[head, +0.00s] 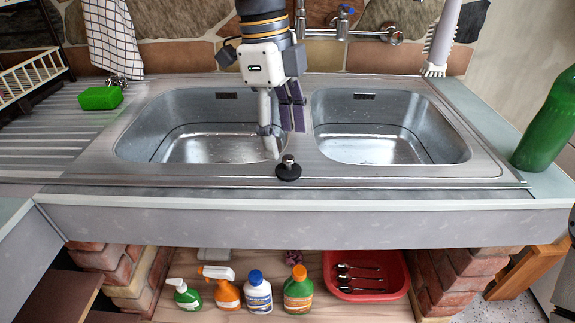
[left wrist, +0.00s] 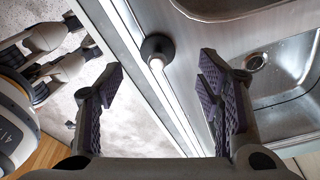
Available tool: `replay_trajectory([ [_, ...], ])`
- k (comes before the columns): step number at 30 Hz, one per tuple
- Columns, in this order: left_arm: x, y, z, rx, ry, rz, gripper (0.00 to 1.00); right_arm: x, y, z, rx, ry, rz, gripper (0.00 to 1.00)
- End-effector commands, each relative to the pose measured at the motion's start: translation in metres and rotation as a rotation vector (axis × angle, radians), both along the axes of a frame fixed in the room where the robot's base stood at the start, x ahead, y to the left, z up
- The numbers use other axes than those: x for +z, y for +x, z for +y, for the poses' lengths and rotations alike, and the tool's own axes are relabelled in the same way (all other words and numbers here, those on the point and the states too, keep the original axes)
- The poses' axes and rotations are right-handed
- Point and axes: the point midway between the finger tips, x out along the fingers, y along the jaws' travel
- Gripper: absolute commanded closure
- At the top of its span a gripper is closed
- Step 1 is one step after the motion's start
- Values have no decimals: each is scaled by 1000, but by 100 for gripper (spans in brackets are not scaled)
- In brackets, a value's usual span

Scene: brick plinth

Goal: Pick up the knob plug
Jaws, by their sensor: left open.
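The knob plug (head: 288,170) is a dark round disc with a shiny upright knob. It stands on the steel front rim of the sink, near the divider between the two basins. In the left wrist view the plug (left wrist: 157,48) lies ahead of the fingertips, roughly centred between them. My left gripper (head: 281,140) points down above the divider, just behind and above the plug. Its purple-padded fingers are apart and nothing is between them. The fingers (left wrist: 160,85) also show open in the left wrist view. My right gripper cannot be made out.
The steel sink (head: 490,170) has a basin on each side of the gripper. A tap (head: 343,28) stands behind. A green sponge (head: 100,97) is at the left and a green bottle (head: 548,125) at the right. Bottles and a red tub (head: 398,272) sit below the counter.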

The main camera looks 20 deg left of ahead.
Motion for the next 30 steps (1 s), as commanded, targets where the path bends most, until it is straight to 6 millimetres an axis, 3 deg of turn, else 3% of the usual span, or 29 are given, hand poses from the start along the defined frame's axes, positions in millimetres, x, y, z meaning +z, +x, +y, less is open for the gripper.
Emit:
replay_trajectory([
  [8,-46,-5,-9,-1,2,-2,40,6,7,0,0,0,-25,60],
  [15,-52,-4,-10,1,1,-4,40,6,7,0,1,0,-24,60],
  [16,-52,-4,-10,1,1,-4,42,6,7,0,1,0,-24,60],
  [22,-52,-4,-10,0,1,-3,87,6,7,0,1,0,-24,60],
  [30,-52,-4,-10,0,1,-3,94,6,7,0,1,0,-24,60],
])
